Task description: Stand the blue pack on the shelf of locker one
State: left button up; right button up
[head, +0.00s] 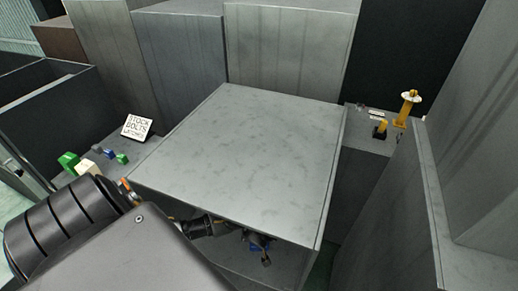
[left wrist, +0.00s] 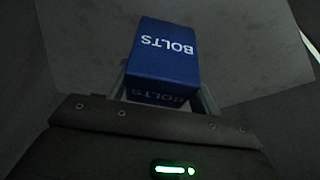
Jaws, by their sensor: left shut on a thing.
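The blue pack (left wrist: 163,55), a box with the white word BOLTS, fills the middle of the left wrist view. My left gripper (left wrist: 164,82) is shut on it, with a finger on either side. In the head view my left arm reaches under the front edge of a grey locker's top (head: 240,150); the gripper there (head: 261,250) is mostly shaded, with a little blue of the pack showing. No number shows on this locker. Its shelf is largely hidden by the top. I cannot tell whether the pack touches the shelf. My right gripper is not in view.
A sign reading STOCK BOLTS (head: 137,127) stands on the left surface, near a green block (head: 68,160) and small blue and white blocks. Yellow-topped items (head: 408,105) stand on a ledge at the right. Tall grey panels (head: 290,50) rise behind and at the right.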

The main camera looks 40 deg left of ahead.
pick_arm(q)
jog(key=shift+f, duration=0.2)
jog(key=shift+s, duration=0.1)
jog(key=o, duration=0.7)
jog(key=shift+f, duration=0.2)
jog(key=o, duration=0.4)
jog(key=shift+o, duration=0.2)
jog(key=shift+r, duration=0.1)
